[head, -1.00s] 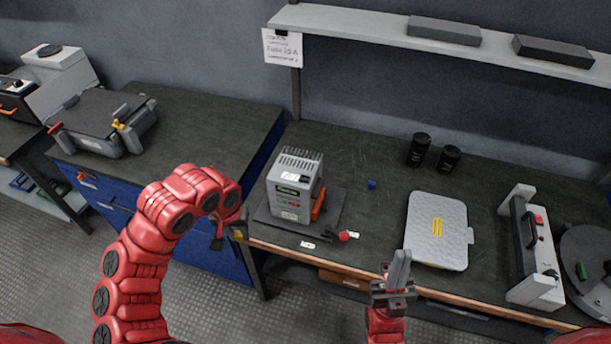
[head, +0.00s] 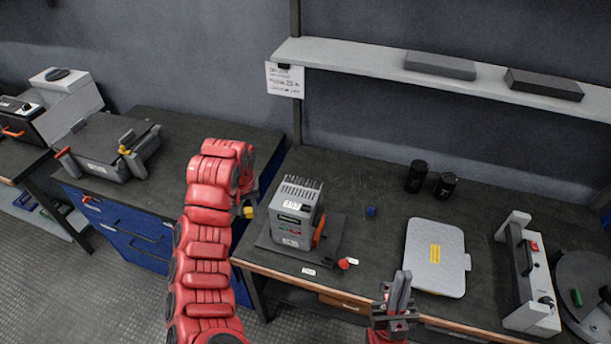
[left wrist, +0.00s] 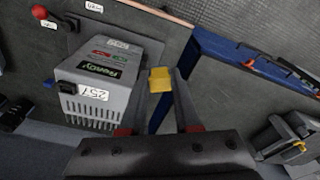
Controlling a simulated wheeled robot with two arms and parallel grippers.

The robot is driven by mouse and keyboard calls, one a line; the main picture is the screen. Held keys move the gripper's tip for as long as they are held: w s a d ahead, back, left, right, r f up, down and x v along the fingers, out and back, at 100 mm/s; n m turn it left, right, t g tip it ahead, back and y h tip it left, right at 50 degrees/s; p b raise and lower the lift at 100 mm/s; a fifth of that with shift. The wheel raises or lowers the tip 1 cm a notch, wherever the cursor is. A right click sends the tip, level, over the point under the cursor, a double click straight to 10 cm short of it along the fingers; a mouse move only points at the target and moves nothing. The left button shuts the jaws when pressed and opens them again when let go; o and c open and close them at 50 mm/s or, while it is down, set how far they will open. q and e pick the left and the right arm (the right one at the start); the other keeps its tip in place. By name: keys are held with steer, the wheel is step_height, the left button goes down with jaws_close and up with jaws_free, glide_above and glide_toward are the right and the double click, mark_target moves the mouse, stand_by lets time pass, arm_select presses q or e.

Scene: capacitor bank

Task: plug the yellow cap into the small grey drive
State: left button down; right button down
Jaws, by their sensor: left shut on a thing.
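The small grey drive (head: 295,213) stands upright on a dark plate on the right bench, with vents on top and an orange part on its right side. It also shows in the left wrist view (left wrist: 120,75), at the left, close to the gripper. My left gripper (head: 249,203) is beside the drive's left side, apart from it. In the left wrist view my left gripper (left wrist: 160,84) is shut on the yellow cap (left wrist: 160,78), held between its fingertips. The yellow cap (head: 248,212) is small in the head view. My right gripper (head: 397,296) is at the bench's front edge, its fingers close together.
A red knob (head: 344,263) and a blue cap (head: 371,211) are on the bench near the drive. A grey flat case (head: 436,240), two black cylinders (head: 416,176) and a long grey device (head: 526,270) are further right. A grey box (head: 105,160) stands on the blue cabinet.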

arm_select(q)
steer(key=w+d+r+p, duration=0.3)
steer(key=w+d+p, duration=0.1)
steer(key=w+d, duration=0.1)
step_height(320, 180, up, 3)
steer(key=m+p, duration=0.3)
steer(key=m, duration=0.2)
glide_above(306, 207)
steer(key=shift+h, duration=0.3)
steer(key=shift+f, duration=0.2)
steer(key=shift+f+b, duration=0.45)
steer(key=shift+f, duration=2.3)
steer(key=shift+s, duration=0.15)
steer(key=shift+b, duration=0.8)
steer(key=shift+f+b, duration=0.4)
steer(key=shift+f, duration=0.15)
